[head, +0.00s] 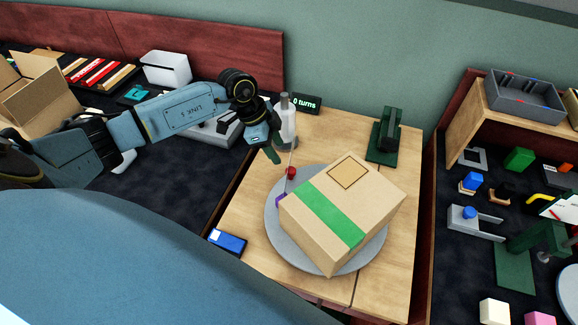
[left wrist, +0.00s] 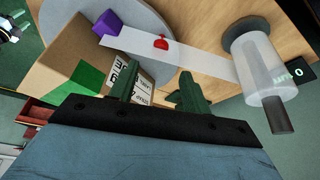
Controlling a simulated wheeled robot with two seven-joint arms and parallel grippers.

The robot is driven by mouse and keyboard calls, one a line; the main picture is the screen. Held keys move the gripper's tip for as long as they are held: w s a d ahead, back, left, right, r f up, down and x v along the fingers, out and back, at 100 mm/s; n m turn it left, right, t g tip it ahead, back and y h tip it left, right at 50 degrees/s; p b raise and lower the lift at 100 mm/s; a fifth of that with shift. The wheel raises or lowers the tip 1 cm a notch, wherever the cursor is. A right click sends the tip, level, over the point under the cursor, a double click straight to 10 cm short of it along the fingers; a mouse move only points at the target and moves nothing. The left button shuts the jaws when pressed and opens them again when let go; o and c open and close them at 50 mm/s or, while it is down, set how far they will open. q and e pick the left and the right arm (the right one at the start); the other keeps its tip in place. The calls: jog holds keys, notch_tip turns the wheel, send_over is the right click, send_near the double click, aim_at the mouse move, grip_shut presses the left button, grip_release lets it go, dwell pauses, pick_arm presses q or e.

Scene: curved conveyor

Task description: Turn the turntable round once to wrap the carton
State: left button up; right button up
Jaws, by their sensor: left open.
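The carton (head: 375,195), brown with a green stripe and a square label on top, sits on the round grey turntable (head: 277,232). A white film roll (head: 288,122) stands upright at the back left. In the left wrist view, a pale film strip (left wrist: 195,60) runs from the film roll (left wrist: 262,65) to a purple block (left wrist: 107,22) beside the carton (left wrist: 62,45). A red knob (head: 291,173) shows by the strip. My left gripper (head: 275,155) is open and empty, above the table near the roll and strip. My right gripper is out of view.
A display (head: 306,103) behind the roll reads "0 turns". A dark green device (head: 385,137) stands at the back right of the wooden table (head: 400,250). A blue box (head: 227,241) lies at its left edge. Dark side surfaces hold many items.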

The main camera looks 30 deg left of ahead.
aim_at(290, 170)
pick_arm(q)
jog(key=b+x, duration=0.1)
jog(key=x, duration=0.7)
jog(key=shift+w+d+f, duration=0.15)
jog(key=shift+d+f, duration=0.05)
jog(key=shift+f, duration=0.15)
grip_shut()
